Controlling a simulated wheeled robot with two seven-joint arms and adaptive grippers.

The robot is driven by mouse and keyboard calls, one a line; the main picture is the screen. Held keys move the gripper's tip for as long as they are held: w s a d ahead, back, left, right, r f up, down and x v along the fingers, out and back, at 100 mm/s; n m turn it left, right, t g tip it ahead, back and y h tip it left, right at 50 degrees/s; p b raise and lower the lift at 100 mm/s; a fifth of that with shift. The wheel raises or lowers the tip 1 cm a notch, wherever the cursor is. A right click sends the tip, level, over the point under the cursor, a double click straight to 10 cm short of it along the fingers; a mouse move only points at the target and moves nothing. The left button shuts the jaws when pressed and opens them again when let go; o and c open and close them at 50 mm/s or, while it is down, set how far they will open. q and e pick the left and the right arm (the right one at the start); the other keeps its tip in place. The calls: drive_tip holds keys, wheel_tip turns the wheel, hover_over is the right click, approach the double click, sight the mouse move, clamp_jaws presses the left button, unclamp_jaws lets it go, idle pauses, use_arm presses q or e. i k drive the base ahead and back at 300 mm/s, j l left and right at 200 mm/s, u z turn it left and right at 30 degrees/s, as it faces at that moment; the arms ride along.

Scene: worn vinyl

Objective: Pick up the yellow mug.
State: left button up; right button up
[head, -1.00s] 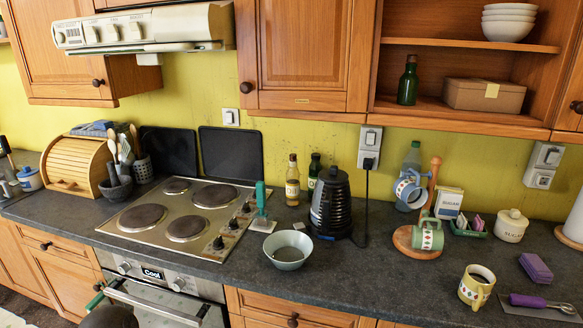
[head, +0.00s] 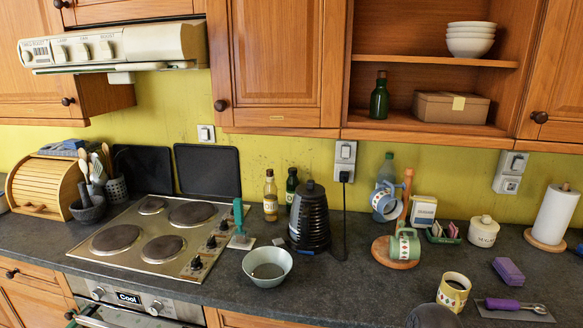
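The yellow mug (head: 453,292) stands upright on the dark worktop near its front edge, at the lower right of the head view. It has a pale patterned band, and its dark opening faces up. No gripper fingers are seen on it. Neither of my grippers can be made out in the head view, so I cannot see whether they are open or shut.
A purple-handled whisk-like tool (head: 503,304) lies on a board (head: 490,313) right of the mug, with a purple sponge (head: 508,271) behind. A green patterned mug (head: 404,247) hangs at the mug stand (head: 381,253). A bowl (head: 267,267) stands left; worktop between is clear.

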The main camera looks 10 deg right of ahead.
sight(454, 290)
drive_tip(key=z, duration=1.45)
drive_tip(key=k+u, duration=0.1)
drive_tip(key=u, duration=1.25)
drive_tip(key=z, duration=1.35)
